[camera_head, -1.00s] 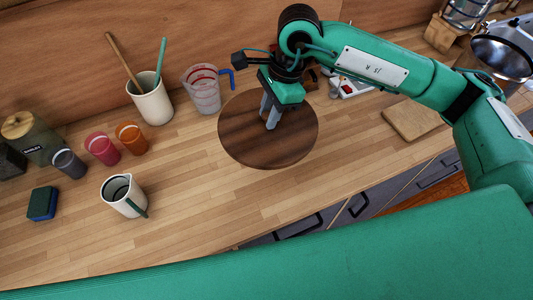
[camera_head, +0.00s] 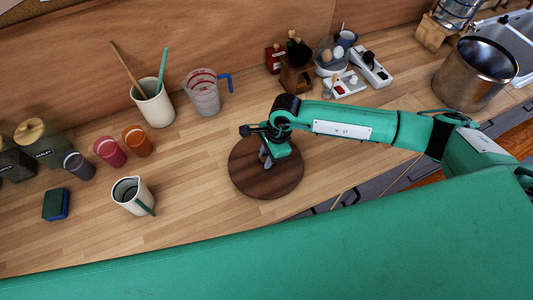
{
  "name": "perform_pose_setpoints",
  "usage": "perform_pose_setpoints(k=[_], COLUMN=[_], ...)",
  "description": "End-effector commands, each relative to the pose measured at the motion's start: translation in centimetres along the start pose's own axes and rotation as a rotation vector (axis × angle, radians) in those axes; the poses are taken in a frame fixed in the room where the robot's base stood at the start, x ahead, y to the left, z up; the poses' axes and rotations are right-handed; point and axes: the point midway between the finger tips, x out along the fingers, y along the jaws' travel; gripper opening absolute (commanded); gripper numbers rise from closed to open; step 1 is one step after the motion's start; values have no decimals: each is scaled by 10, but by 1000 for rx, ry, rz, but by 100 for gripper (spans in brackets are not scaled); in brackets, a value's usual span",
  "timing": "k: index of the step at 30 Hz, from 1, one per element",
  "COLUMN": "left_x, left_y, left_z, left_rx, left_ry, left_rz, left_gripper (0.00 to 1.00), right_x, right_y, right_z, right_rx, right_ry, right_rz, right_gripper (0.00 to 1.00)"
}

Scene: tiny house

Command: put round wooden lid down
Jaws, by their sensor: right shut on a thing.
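The round wooden lid (camera_head: 270,184) is a dark brown disc over the light wooden counter, near its front edge. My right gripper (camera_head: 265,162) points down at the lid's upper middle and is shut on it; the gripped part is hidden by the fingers. The lid looks flat and level, low over the counter. I cannot tell whether its underside touches the wood. My left gripper is not in view.
A measuring cup (camera_head: 203,93) and a utensil crock (camera_head: 155,104) stand behind the lid. A white pitcher (camera_head: 132,195) and several cups are to the left. A steel pot (camera_head: 474,74) stands at the right. The counter (camera_head: 200,180) left of the lid is clear.

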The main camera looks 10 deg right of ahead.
Motion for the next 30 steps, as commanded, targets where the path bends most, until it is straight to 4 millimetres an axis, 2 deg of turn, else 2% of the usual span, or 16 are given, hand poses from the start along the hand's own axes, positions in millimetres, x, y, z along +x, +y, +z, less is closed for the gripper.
perform_pose_setpoints(k=[13,14,17,29,30], left_x=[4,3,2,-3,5], left_y=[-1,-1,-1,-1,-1], left_z=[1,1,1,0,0], left_rx=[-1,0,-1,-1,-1], left_ry=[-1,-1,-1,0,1], left_rz=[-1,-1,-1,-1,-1], left_gripper=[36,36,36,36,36], right_x=[8,8,7,2,-1], right_y=[0,0,0,0,-1], right_z=[-2,-2,-2,0,-2], right_rx=[-1,0,0,0,-2], right_ry=[-1,0,0,0,0], right_rz=[-2,-1,-1,-1,-3], right_gripper=[0,28,46,46,46])
